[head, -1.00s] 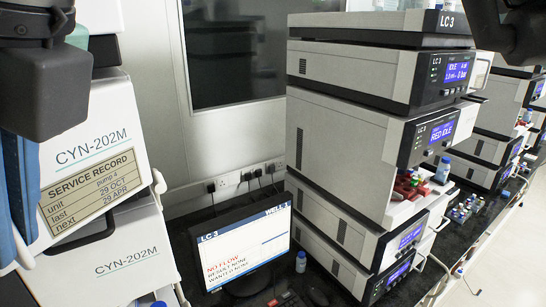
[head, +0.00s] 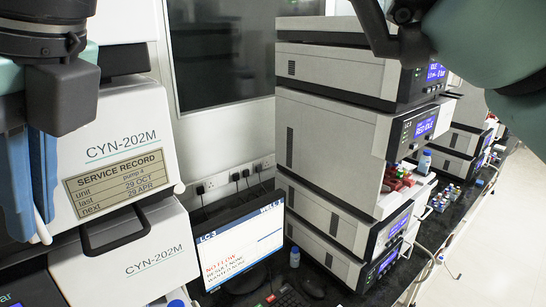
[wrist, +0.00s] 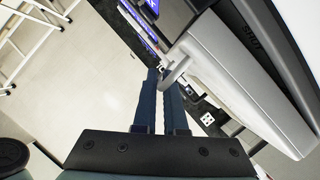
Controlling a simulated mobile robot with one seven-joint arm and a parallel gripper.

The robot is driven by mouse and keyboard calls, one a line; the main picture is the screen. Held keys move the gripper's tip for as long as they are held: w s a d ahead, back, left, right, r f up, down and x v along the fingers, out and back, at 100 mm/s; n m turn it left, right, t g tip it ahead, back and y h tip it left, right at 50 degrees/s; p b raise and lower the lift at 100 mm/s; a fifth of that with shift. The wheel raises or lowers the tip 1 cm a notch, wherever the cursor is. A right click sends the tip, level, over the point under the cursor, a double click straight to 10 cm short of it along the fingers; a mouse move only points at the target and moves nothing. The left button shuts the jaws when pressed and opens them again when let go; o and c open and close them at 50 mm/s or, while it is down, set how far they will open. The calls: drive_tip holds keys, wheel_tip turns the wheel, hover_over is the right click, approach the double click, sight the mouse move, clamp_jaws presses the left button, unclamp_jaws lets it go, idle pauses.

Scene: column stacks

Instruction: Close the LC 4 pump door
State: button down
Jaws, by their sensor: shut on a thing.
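The left stack in the head view has white CYN-202M units; the upper unit (head: 100,120) carries a "pump 4" service label (head: 118,183). My gripper (head: 28,215) is at the far left, its blue fingers pointing down in front of this stack. In the wrist view my gripper (wrist: 163,82) is shut on a pale grey handle (wrist: 177,74) at its fingertips. The handle joins a large grey panel (wrist: 240,75), which appears to be the pump door and has the word "SHUT" nearby. The door's hinge and opening gap are hidden.
A monitor (head: 240,250) labelled LC 3 reads NO FLOW. The LC 3 stack (head: 325,130) stands right of it, with red items and a blue-capped bottle (head: 424,162). Pale open floor (wrist: 60,90) shows left of my fingers in the wrist view.

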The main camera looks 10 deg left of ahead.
drive_tip(key=c, duration=1)
unclamp_jaws()
drive_tip(key=shift+s+a, duration=0.1)
drive_tip(key=shift+r, duration=0.1)
drive_tip(key=p+v, duration=0.9)
drive_tip(key=v, duration=0.4)
drive_tip(key=shift+p, duration=0.35)
